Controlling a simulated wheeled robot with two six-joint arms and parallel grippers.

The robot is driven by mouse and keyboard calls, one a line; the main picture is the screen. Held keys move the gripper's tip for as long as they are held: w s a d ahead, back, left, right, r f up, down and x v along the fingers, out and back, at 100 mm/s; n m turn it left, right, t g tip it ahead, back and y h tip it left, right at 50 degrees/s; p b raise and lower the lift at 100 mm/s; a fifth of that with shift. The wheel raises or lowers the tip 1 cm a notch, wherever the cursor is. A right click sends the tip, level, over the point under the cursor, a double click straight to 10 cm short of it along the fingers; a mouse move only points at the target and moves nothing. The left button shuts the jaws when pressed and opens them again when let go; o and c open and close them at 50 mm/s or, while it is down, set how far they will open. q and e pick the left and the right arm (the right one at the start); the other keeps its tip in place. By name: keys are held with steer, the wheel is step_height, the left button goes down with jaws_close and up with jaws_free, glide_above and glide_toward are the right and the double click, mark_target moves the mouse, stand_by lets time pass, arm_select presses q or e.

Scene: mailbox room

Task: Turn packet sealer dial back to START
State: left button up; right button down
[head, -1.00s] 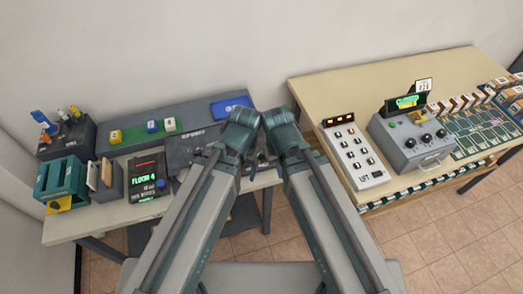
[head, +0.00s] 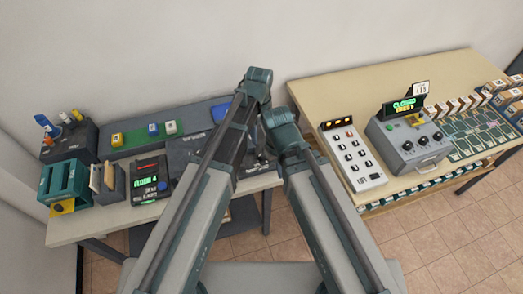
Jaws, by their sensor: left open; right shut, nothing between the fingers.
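A black unit (head: 149,182) with green text and a blue knob (head: 161,186) stands on the left table. My two arms reach up the middle of the view, between the tables, well left of the grey box. My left arm ends higher than my right. The fingers of both grippers are hidden behind the arm links.
A white keypad panel (head: 352,157) stands left of the grey box. A green board (head: 480,133) and several small boxes lie to its right. A teal holder (head: 63,181) stands on the left table. The back of the right table (head: 330,100) is bare.

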mark_target(261, 154)
arm_select(q)
steer(key=shift+w+d+m, duration=0.2)
steer(key=shift+w+m, duration=0.3)
steer(key=shift+m, duration=0.2)
step_height(261, 154, down, 14)
steer(key=b, duration=1.3)
steer(key=shift+r+b, duration=0.1)
steer(key=shift+b, duration=0.3)
steer(key=shift+r, duration=0.1)
jaws_close()
